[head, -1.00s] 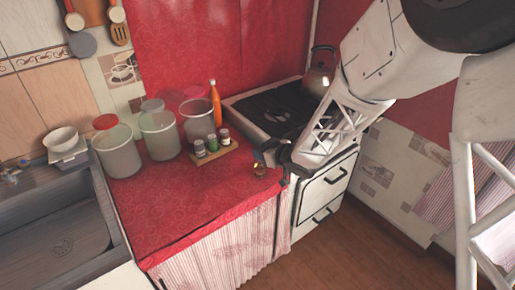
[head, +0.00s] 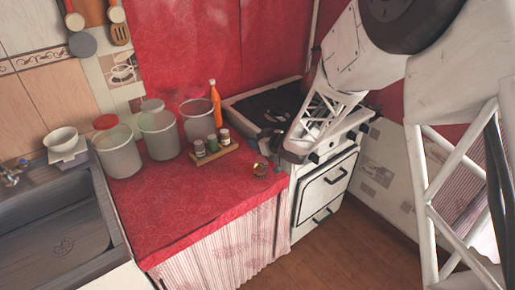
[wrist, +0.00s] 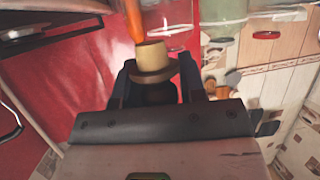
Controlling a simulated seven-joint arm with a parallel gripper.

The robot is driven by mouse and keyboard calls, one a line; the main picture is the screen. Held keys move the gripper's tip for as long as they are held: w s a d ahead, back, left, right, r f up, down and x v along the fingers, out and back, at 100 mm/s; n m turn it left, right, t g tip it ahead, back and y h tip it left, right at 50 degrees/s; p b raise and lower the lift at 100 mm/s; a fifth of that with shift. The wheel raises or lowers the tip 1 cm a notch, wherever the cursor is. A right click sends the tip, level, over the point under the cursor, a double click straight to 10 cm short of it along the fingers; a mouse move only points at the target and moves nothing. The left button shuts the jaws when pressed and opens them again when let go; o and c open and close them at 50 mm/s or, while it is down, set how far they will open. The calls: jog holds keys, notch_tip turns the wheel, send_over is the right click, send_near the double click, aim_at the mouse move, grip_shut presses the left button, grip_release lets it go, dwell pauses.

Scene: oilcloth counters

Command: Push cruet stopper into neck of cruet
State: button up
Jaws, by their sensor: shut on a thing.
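My gripper (wrist: 155,75) is shut on a tan, cork-like stopper (wrist: 152,55), which stands out between the two dark fingers in the wrist view. In the head view my gripper (head: 271,141) is above the right end of the red counter, by the stove's edge. The stopper is too small to make out there.
A wooden rack (head: 213,153) with several small jars stands left of the cruet. An orange bottle (head: 215,103) and large canisters (head: 158,135) stand behind. The stove (head: 265,108) adjoins on the right. The counter's front left (head: 170,215) is clear.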

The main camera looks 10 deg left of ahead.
jog(key=shift+f, duration=1.6)
jog(key=shift+f, duration=0.15)
jog(key=o, duration=0.9)
jog(key=v, duration=1.2)
jog(key=shift+r, duration=0.25)
